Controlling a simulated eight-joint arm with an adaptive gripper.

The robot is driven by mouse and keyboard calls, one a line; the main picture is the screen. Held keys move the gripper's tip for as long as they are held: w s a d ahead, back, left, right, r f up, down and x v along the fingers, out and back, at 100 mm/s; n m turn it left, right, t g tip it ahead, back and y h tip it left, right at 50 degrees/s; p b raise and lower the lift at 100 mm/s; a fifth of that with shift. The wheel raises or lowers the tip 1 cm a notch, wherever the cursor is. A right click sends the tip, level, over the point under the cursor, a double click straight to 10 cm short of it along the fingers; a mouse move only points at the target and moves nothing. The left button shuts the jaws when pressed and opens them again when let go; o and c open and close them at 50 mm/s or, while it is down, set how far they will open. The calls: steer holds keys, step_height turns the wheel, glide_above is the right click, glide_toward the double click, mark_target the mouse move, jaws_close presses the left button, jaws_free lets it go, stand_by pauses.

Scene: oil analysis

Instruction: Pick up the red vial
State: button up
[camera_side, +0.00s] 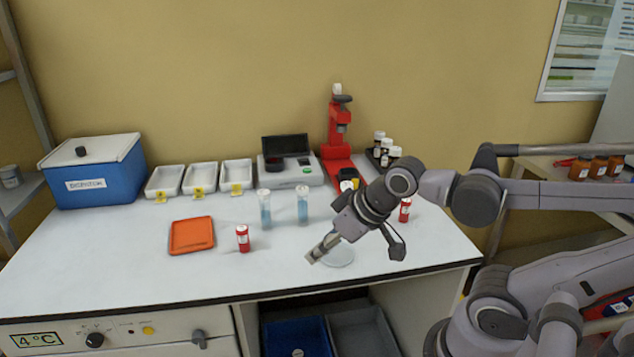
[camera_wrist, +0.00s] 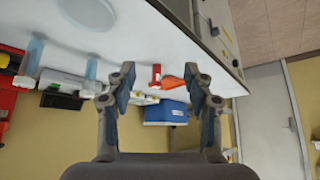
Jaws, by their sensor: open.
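A red vial (camera_side: 242,239) with a white label stands upright on the white bench, right of the orange tray (camera_side: 192,249). A second red vial (camera_side: 405,210) stands on the bench right of my gripper. My gripper (camera_side: 317,254) is open and tilted, low over the front of the bench, right of the first vial and apart from it. In the wrist view the scene is turned over; a red vial (camera_wrist: 156,74) shows in the gap between my open fingers (camera_wrist: 160,80), farther off, beside the orange tray (camera_wrist: 171,83). Nothing is between the fingers.
Two clear cylinders with blue liquid (camera_side: 265,208) (camera_side: 303,206) stand behind the vial and my gripper. A round glass dish (camera_side: 341,257) lies beside my gripper. White trays (camera_side: 200,178), a blue box (camera_side: 97,185) and a red stand (camera_side: 338,165) line the back. The front left bench is clear.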

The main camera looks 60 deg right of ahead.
steer(key=m+g+h, duration=0.4)
steer(key=m+g, duration=0.1)
steer(key=m, duration=0.8)
glide_toward(407, 202)
steer(key=f, duration=0.2)
steer(key=shift+d+x, duration=0.2)
steer(key=shift+x, duration=2.5)
steer(key=shift+d+x, duration=0.15)
steer(key=shift+x, duration=2.55)
steer(key=shift+w+r, duration=0.15)
steer(key=shift+r, duration=0.05)
steer(key=shift+c, duration=0.3)
steer(key=c, duration=1)
